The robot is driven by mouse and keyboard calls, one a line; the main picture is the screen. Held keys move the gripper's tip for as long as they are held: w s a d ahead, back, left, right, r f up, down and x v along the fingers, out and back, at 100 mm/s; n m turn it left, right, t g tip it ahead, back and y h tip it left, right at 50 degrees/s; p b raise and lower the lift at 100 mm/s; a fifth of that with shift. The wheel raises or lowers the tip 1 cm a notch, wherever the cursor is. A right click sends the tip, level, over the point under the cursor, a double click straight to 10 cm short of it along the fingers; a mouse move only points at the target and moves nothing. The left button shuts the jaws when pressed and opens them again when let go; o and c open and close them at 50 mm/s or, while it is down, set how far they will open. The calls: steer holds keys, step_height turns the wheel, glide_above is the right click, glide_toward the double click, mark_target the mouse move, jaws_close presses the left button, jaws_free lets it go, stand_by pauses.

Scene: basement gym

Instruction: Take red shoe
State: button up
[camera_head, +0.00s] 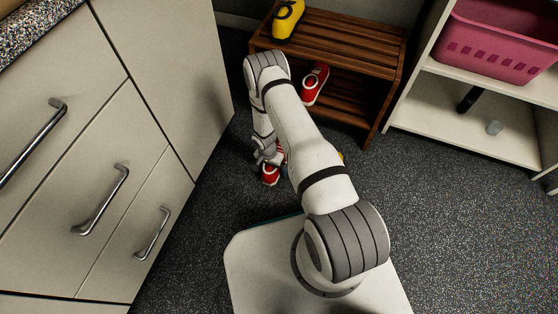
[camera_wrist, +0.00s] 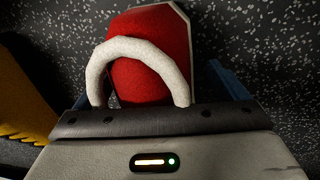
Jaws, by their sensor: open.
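A red shoe (camera_head: 270,178) with a light edge is on the dark speckled floor, partly hidden under my gripper (camera_head: 268,160). In the wrist view the red shoe (camera_wrist: 155,65) fills the top middle, with a white arched band across it. Blue finger parts show on both sides of the shoe, and the jaws are open around it. Whether they touch it I cannot tell. A second red shoe (camera_head: 315,84) with a white sole sits on the lower shelf of the wooden rack (camera_head: 345,52).
A yellow shoe (camera_head: 287,18) is on the rack's top. A yellow object (camera_wrist: 22,100) lies left of my gripper in the wrist view. Beige drawers (camera_head: 100,190) stand close on the left. A white shelf (camera_head: 470,120) holds a pink basket (camera_head: 500,45). Floor at right is clear.

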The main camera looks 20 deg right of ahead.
steer(key=shift+r, duration=0.1)
steer(key=shift+c, duration=0.2)
steer(key=c, duration=1.2)
